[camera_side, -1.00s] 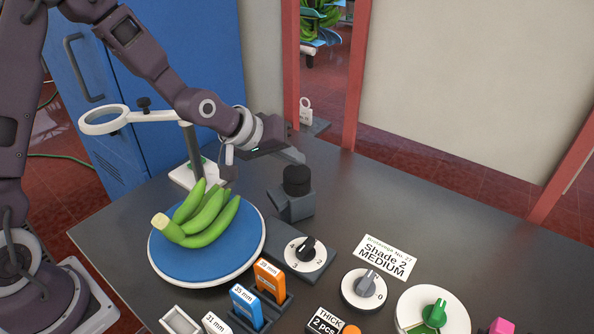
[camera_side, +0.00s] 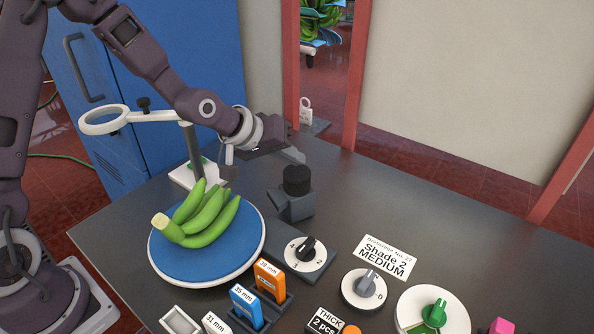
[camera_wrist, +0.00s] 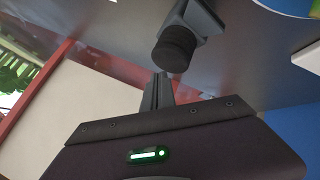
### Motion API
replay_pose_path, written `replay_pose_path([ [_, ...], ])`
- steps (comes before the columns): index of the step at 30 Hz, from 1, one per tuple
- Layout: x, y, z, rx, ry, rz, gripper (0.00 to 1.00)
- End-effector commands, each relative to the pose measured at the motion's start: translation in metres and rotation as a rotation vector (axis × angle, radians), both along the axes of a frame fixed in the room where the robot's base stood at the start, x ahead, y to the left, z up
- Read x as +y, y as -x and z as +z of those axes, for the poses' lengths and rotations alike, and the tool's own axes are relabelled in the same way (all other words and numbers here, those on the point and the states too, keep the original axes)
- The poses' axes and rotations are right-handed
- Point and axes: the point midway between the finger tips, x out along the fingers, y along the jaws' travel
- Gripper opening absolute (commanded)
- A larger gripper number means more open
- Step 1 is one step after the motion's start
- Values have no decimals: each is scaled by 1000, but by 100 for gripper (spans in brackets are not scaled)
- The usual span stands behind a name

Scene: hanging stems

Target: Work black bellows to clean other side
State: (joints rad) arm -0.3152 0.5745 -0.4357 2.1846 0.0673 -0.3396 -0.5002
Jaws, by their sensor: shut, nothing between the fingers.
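The black bellows (camera_side: 297,180) is a short ribbed cylinder on top of a dark grey block (camera_side: 291,205) on the table. It also shows in the wrist view (camera_wrist: 174,50), just beyond my fingers. My gripper (camera_side: 298,156) is shut and empty, behind and a little above the bellows in the side view. In the wrist view its shut fingers (camera_wrist: 158,88) point toward the bellows, with what looks like a small gap between them. A hand of green bananas (camera_side: 205,212) lies on the blue round plate (camera_side: 172,260), to the left of the block.
A stand with a white ring (camera_side: 104,121) rises behind the bananas. Dials, including a black-knobbed one (camera_side: 318,262), stand in front of the block. Orange (camera_side: 269,281) and blue (camera_side: 245,306) gauges stand at the front. The table right of the bellows is clear.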

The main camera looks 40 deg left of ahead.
Motion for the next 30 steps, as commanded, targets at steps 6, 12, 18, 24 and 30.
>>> replay_pose_path([
  [6,0,0,0,0,0,0,0],
  [12,0,0,0,0,0,0,0],
  [18,0,0,0,0,0,0,0],
  [24,0,0,-5,1,0,-1,0],
  [30,0,0,-9,0,0,0,0],
])
